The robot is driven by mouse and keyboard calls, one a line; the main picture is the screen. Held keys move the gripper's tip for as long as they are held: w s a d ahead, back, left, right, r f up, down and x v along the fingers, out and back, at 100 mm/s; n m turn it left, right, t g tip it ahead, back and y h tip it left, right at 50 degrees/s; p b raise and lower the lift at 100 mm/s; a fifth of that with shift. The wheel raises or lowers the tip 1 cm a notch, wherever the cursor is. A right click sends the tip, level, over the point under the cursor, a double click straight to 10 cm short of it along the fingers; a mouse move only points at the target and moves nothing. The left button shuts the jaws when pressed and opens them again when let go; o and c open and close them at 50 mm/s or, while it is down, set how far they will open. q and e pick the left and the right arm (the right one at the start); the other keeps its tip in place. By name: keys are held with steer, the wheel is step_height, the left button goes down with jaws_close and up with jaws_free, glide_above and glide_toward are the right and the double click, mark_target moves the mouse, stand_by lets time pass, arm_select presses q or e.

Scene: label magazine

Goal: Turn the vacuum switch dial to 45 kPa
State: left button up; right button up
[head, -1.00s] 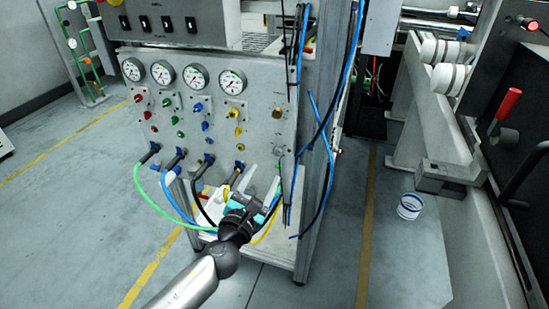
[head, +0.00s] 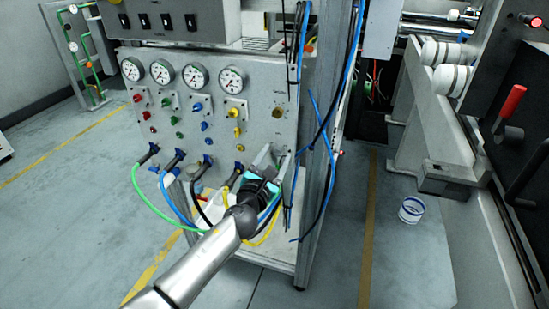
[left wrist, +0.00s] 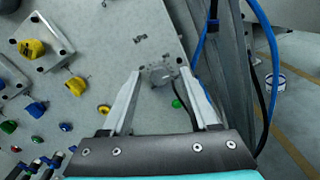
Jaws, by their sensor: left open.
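The vacuum switch dial seems to be the small grey round part (left wrist: 160,74) on the grey panel (left wrist: 120,60), between my fingertips in the left wrist view. Its scale and pointer are too small to read. My left gripper (head: 275,157) is open at the lower right of the panel, fingers towards it. In the left wrist view the two fingertips (left wrist: 161,76) stand on either side of the dial. I cannot tell whether they touch it. A small green part (left wrist: 176,103) sits just below the dial. My right gripper is not in view.
Several gauges (head: 196,76) and coloured knobs fill the panel's left part. Green (head: 150,204), blue, black and yellow hoses hang below, near my left arm. Blue and black cables (head: 322,150) run along the metal post to the right. A white cup (head: 411,209) stands further right.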

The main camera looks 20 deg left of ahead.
arm_select(q)
steer(key=shift+c, duration=0.4)
jaws_close()
